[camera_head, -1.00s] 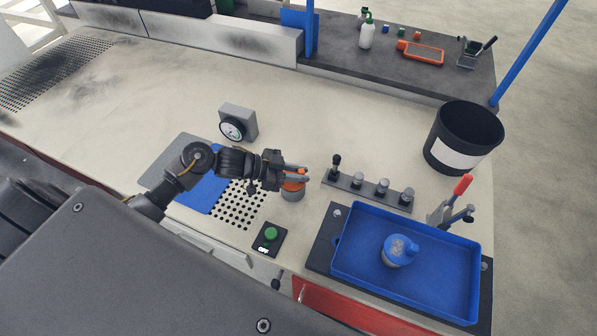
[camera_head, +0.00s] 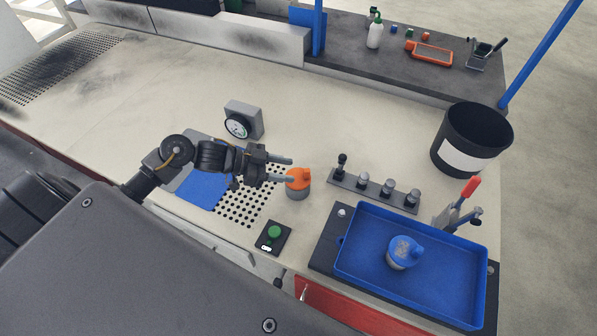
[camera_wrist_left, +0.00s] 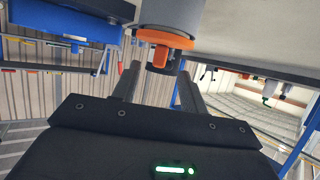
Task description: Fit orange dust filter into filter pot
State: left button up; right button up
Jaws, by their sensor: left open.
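The orange dust filter (camera_head: 299,177) sits on top of a grey filter pot (camera_head: 297,194) that stands upright on the bench. My left gripper (camera_head: 280,170) is open, just left of the orange filter, with its fingers pointing towards it. In the left wrist view the orange filter (camera_wrist_left: 160,42) is at the top of the picture, against the end of the grey pot (camera_wrist_left: 170,15), beyond the open fingertips (camera_wrist_left: 156,68). I cannot tell how deep the filter is seated. My right gripper is not in view.
A blue tray (camera_head: 461,295) at the right holds another pot with a blue top (camera_head: 403,250). A row of knobs (camera_head: 374,190), a green button box (camera_head: 273,237), a dial gauge (camera_head: 241,121) and a black bin (camera_head: 470,140) stand around. The bench behind the pot is clear.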

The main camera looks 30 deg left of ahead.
pick_arm(q)
jog(key=v, duration=0.4)
jog(key=shift+s+a+r, duration=0.15)
jog(key=shift+s+a, duration=0.05)
jog(key=shift+a, duration=0.05)
jog(key=shift+s, duration=0.1)
dwell(0.5)
